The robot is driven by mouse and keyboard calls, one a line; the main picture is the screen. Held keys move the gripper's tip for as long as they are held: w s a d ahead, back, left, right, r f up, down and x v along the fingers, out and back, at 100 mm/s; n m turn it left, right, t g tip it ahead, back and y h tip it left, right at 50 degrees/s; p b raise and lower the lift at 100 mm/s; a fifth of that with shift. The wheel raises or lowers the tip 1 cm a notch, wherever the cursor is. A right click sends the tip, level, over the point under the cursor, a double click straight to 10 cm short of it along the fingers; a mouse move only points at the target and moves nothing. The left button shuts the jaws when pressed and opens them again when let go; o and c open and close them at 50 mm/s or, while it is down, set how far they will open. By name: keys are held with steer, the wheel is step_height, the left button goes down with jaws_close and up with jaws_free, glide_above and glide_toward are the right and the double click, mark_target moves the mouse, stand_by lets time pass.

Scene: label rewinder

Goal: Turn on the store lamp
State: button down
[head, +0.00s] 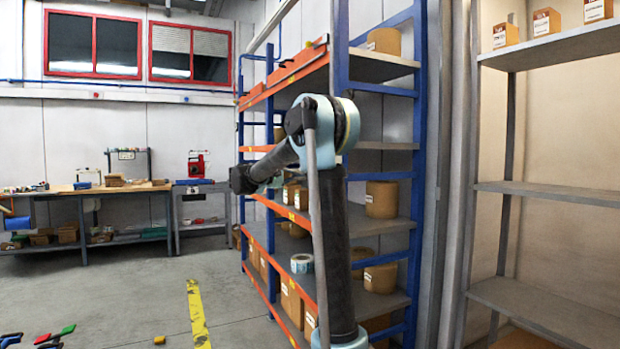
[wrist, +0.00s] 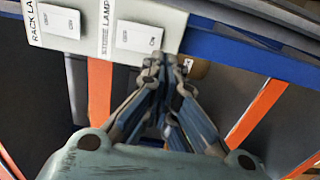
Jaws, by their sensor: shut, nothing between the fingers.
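The store lamp switch (wrist: 139,38) is a white rocker on a pale panel (wrist: 90,45), beside the printed label "STORE LAMP". My gripper (wrist: 160,62) is shut and empty. In the wrist view its fingertips are just below and right of this switch, near the panel's lower edge. I cannot tell whether they touch the panel. The store lamp itself is not identifiable, and I cannot tell which way the rocker is set. In the head view my arm reaches left across the rack, and neither the panel nor the fingertips can be made out.
A second white rocker (wrist: 59,20), labelled "RACK LA...", sits left of the store lamp switch. A blue and orange rack (head: 418,150) with boxes and rolls stands around my arm. A workbench (head: 80,192) is at the back left. The floor (head: 130,290) between is mostly open.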

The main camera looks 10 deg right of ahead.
steer(key=v, duration=0.7)
steer(key=shift+a+f, duration=0.3)
steer(key=shift+f, duration=0.05)
steer(key=shift+s, duration=0.15)
